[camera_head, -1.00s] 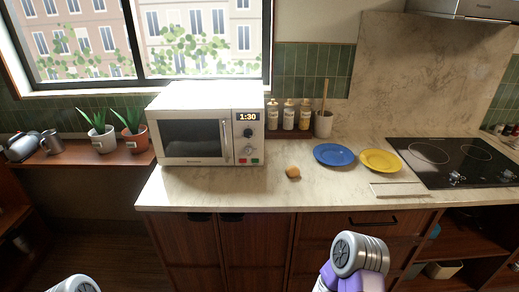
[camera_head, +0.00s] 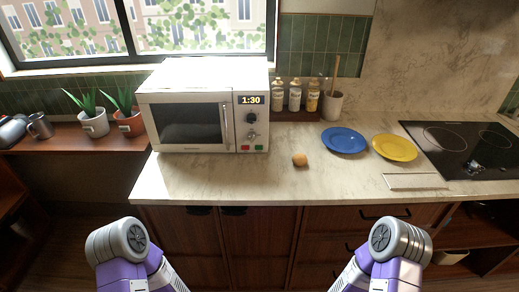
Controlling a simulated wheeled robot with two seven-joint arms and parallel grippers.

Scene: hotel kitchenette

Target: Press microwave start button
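A white microwave (camera_head: 203,106) stands on the left part of the marble counter, with its door shut. Its display (camera_head: 251,100) reads 1:30, with dark knobs below it. Under the knobs are a red button (camera_head: 244,148) and a green button (camera_head: 259,148); any labels are too small to read. Both my arms reach in from the bottom edge, in front of and below the counter. Only arm links with round metal joints show; neither gripper can be seen.
A small brown-orange item (camera_head: 300,160) lies on the counter right of the microwave. A blue plate (camera_head: 344,140), a yellow plate (camera_head: 395,148) and a black cooktop (camera_head: 465,148) are further right. Bottles (camera_head: 295,96) stand behind. The counter front before the microwave is clear.

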